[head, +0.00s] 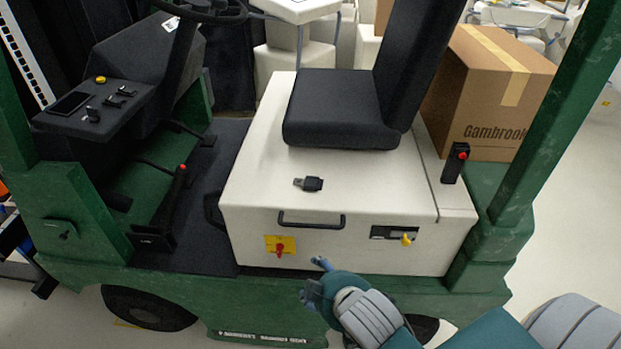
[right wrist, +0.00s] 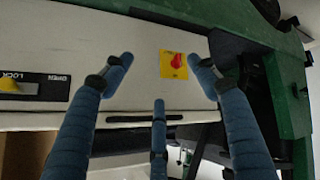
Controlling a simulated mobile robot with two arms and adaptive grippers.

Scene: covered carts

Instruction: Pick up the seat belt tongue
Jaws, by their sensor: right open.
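The seat belt tongue (head: 309,184) lies on top of the white seat base (head: 250,190), in front of the black seat. It has a small metal end at its left and a black body at its right. I cannot make it out in the right wrist view. My right gripper (head: 315,277) is in front of the base's front face, low and apart from the tongue. In the right wrist view its blue fingers (right wrist: 160,72) are spread wide with nothing between them. My left gripper is not in view.
The base's front has a black handle (head: 311,220), a red switch on a yellow plate (head: 280,246) and a yellow latch (head: 406,239). The black seat (head: 340,110) stands behind the tongue. A cardboard box (head: 488,95) and green post (head: 560,110) are at the right.

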